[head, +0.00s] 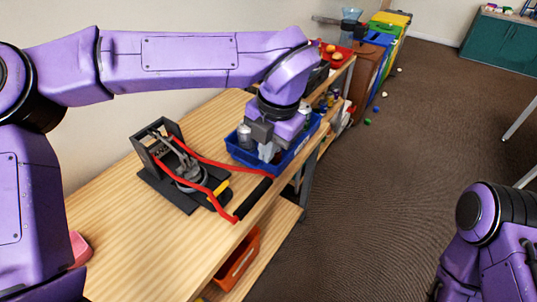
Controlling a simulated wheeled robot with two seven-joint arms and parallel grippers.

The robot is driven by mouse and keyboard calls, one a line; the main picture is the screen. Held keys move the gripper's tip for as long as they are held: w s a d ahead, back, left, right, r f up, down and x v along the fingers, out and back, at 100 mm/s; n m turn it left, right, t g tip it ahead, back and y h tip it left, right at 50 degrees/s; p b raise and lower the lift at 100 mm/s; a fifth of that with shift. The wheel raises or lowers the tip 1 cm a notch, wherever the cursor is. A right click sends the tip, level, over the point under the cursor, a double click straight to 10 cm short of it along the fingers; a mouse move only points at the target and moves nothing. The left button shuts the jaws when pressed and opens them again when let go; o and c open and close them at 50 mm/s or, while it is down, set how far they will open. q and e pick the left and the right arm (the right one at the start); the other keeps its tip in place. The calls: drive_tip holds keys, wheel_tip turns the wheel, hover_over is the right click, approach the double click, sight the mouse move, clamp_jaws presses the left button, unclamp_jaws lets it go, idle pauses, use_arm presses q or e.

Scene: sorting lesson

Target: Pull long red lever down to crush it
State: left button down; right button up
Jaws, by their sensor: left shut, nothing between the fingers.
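A dark can crusher (150,183) stands on the wooden workbench, with a grey, round metallic part in its middle that I cannot make out clearly. Its long red lever (205,191) has two red arms that reach toward the bench's front edge, joined by a black grip bar (253,199). The lever lies low, close to the bench top. My left gripper (267,155) points down beyond the grip bar, over the near side of the blue bin. It is shut and empty, and looks apart from the lever. My right gripper is outside the picture; only my right arm shows.
A blue bin (301,152) with cans in it stands right behind the crusher. An orange bin (239,262) sits on the shelf below. Coloured bins (391,22) stand farther back. The floor (385,180) to the right is mostly clear.

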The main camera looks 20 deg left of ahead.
sight(258, 195)
use_arm(q)
drive_tip(key=f, duration=0.3)
drive_tip(key=a+f+p, duration=0.1)
drive_tip(key=f, duration=0.3)
drive_tip(key=a+f+p, duration=0.1)
drive_tip(key=f, duration=0.3)
drive_tip(key=shift+f, duration=0.1)
drive_tip(key=shift+s+a+f, duration=0.1)
drive_tip(key=shift+s+f, duration=0.1)
drive_tip(key=shift+f, duration=0.25)
drive_tip(key=shift+w+f, duration=0.1)
drive_tip(key=shift+f, duration=0.05)
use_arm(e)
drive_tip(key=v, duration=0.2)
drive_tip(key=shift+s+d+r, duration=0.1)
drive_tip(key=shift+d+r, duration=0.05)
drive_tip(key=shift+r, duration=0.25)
use_arm(q)
drive_tip(key=shift+f, duration=0.1)
drive_tip(key=shift+s+f, duration=0.2)
drive_tip(key=shift+f, duration=0.4)
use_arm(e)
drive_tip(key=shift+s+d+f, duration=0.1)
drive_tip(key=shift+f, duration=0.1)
